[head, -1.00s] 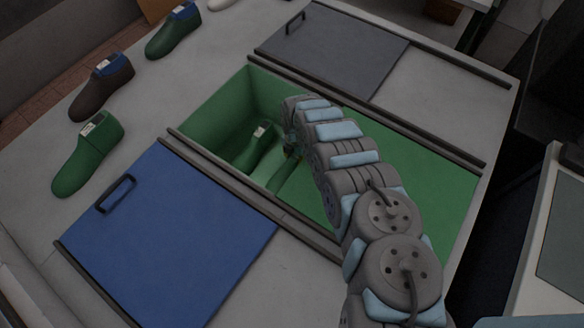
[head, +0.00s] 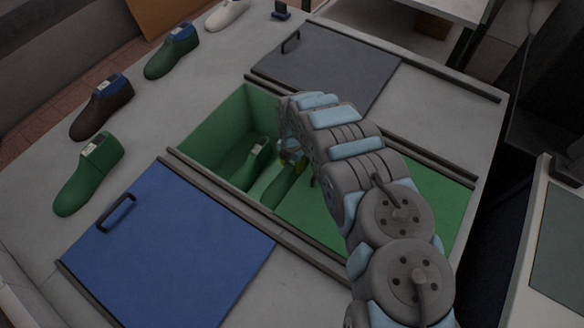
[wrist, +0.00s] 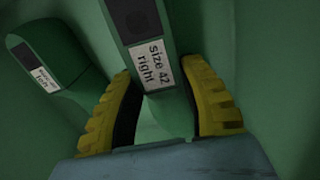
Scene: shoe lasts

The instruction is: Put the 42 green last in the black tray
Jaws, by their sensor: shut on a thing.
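My gripper (head: 291,156) is inside the open green bin (head: 213,130) and is shut on a green last (head: 282,184). In the wrist view, the yellow finger pads of my gripper (wrist: 160,105) clasp both sides of this last (wrist: 140,20), whose white label reads "size 42 right". A second green last (head: 251,162) stands in the bin just left of the held one. It also shows at the left of the wrist view (wrist: 60,62), with a label too small to read surely. I cannot make out a black tray in these frames.
A blue lid (head: 165,250) with a handle lies in front of the bin, and a grey lid (head: 330,65) behind it. Raised rails (head: 240,205) edge the bin. A green last (head: 88,175), a brown-and-blue last (head: 103,105) and others stand along the left of the table.

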